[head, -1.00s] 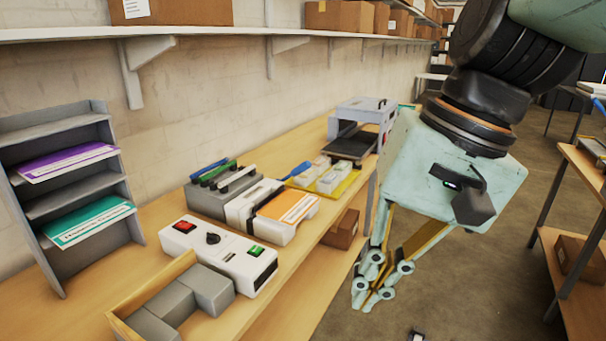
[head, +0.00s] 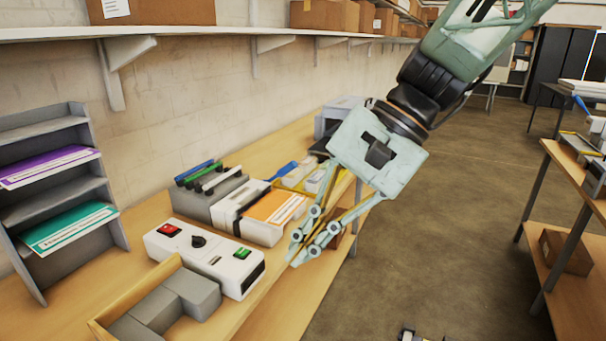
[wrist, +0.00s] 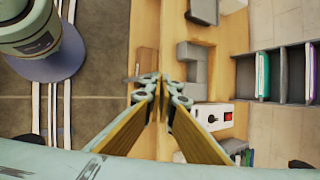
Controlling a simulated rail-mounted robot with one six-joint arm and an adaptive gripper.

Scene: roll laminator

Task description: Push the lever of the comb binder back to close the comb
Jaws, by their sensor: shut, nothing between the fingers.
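A white machine with an orange-covered booklet on it (head: 272,207) stands mid-bench in the head view; I take it to be the comb binder. Directly left of it is a grey block (head: 207,202) topped by blue, green and dark bars with a pale handle. I cannot tell which part is the lever. My gripper (head: 296,260) is shut and empty, pointing down by the bench's front edge, just right of the white machine in the picture. The closed fingertips also show in the wrist view (wrist: 163,82); the booklet machine is not clear there.
A grey rack (head: 37,122) holds purple and teal booklets. A wall shelf (head: 245,33) runs above the bench. The aisle floor (head: 430,240) is open.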

